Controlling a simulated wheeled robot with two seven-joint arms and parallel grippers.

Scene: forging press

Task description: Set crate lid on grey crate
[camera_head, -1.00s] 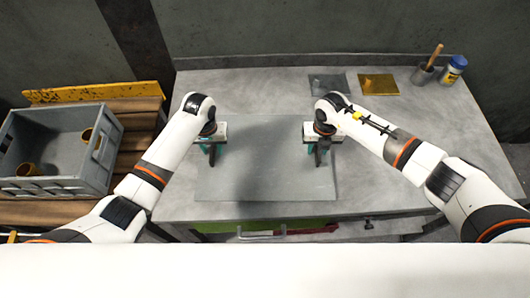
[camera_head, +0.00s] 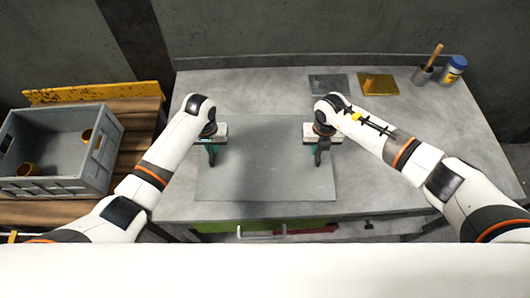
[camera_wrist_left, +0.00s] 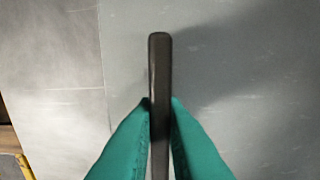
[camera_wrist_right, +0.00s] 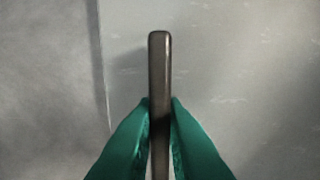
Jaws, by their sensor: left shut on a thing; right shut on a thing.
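The crate lid (camera_head: 265,180) is a flat grey square panel lying on the grey table, with a dark upright handle near its left and right sides. My left gripper (camera_head: 211,150) is shut on the left handle; its teal fingers pinch the dark bar (camera_wrist_left: 160,80) in the left wrist view. My right gripper (camera_head: 321,150) is shut on the right handle, and the right wrist view shows its fingers against both sides of that bar (camera_wrist_right: 160,80). The grey crate (camera_head: 45,187) stands open at the far left, apart from the lid.
The crate sits on a wooden bench (camera_head: 140,108) with a yellow board (camera_head: 90,93) behind it. Two brownish cups (camera_head: 87,135) are in it. A dark plate (camera_head: 328,84), a gold plate (camera_head: 378,84), a grey cup (camera_head: 423,75) and a blue-white container (camera_head: 453,70) stand at the table's back.

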